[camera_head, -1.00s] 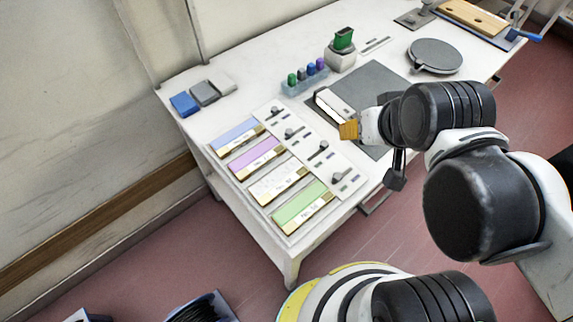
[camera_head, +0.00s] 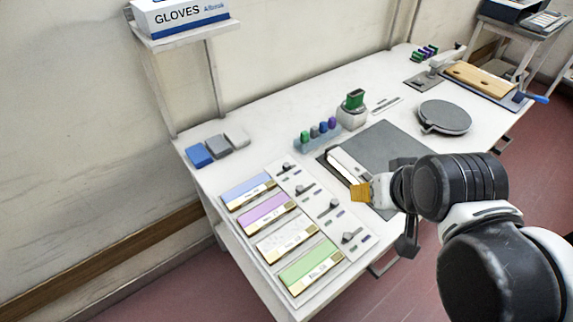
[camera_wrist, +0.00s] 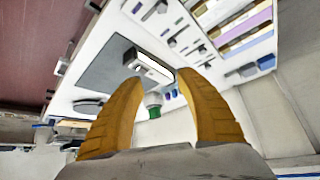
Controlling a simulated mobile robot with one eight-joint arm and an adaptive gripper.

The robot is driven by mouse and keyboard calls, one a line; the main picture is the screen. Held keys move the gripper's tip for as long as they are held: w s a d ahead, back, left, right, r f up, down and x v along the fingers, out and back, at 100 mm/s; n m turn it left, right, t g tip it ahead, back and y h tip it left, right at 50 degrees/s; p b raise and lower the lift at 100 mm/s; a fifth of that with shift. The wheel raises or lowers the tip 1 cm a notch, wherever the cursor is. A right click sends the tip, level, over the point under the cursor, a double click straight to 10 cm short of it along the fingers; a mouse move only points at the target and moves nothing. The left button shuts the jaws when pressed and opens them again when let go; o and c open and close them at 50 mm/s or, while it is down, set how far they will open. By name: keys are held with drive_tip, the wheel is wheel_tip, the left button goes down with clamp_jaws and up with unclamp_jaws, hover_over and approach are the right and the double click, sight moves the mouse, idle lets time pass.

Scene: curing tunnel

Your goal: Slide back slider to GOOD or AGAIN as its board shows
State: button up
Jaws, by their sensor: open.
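A white slider panel (camera_head: 318,205) with several dark slider knobs lies on the bench beside a column of coloured boards. The back slider (camera_head: 286,168) is at the far end, next to the blue board (camera_head: 247,190); the board's label is too small to read. In front of it are purple (camera_head: 262,211), white (camera_head: 284,238) and green (camera_head: 308,264) boards. My gripper (camera_head: 357,192) is above the bench, right of the panel, apart from it. In the wrist view its orange fingers (camera_wrist: 158,78) are spread with nothing held; the panel (camera_wrist: 182,32) shows beyond them.
A grey mat (camera_head: 380,150) with a long white device (camera_head: 349,168) lies beside my gripper. Behind stand a rack of coloured bottles (camera_head: 317,137) and a green-topped holder (camera_head: 352,112). Blue and grey blocks (camera_head: 199,154) sit at the back left. A round dark plate (camera_head: 445,117) is farther right.

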drive_tip(key=n+g+y+p, duration=0.1)
drive_tip(key=n+g+p, duration=0.2)
drive_tip(key=p, duration=0.1)
hover_over(286, 165)
drive_tip(key=s+d, duration=0.1)
drive_tip(key=s, duration=0.3)
wheel_tip(286, 165, down, 6)
drive_tip(key=b+x, duration=0.4)
drive_tip(key=x, duration=0.6)
drive_tip(key=shift+w+f+b, duration=0.15)
drive_tip(key=shift+f+b, duration=0.15)
drive_tip(key=shift+f, duration=0.05)
